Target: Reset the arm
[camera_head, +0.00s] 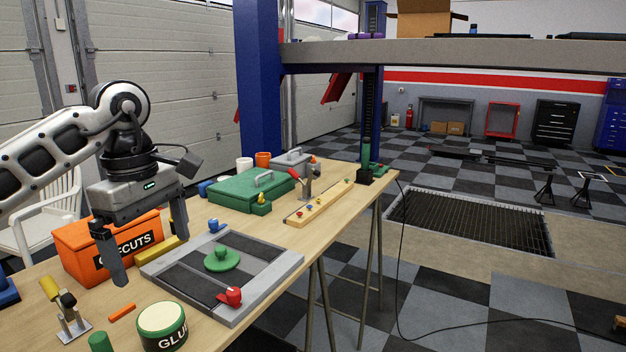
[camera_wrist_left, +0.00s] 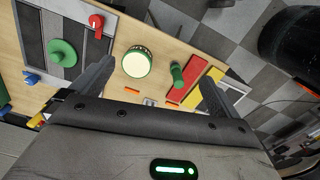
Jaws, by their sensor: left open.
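My left gripper (camera_head: 147,254) comes in from the left in the head view, above the wooden table near the orange box. Its two fingers point down and stand wide apart, with nothing between them. In the left wrist view the open fingers (camera_wrist_left: 152,88) frame part of the tabletop, and nothing is held. My right gripper shows in neither view.
Near the gripper are an orange box (camera_head: 82,258), a grey-framed board (camera_head: 289,262) with a green knob (camera_head: 222,259), a glue tub (camera_head: 162,325) and a toggle clamp (camera_head: 70,318). Farther back are a green case (camera_head: 238,190) and a wooden strip (camera_head: 318,205).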

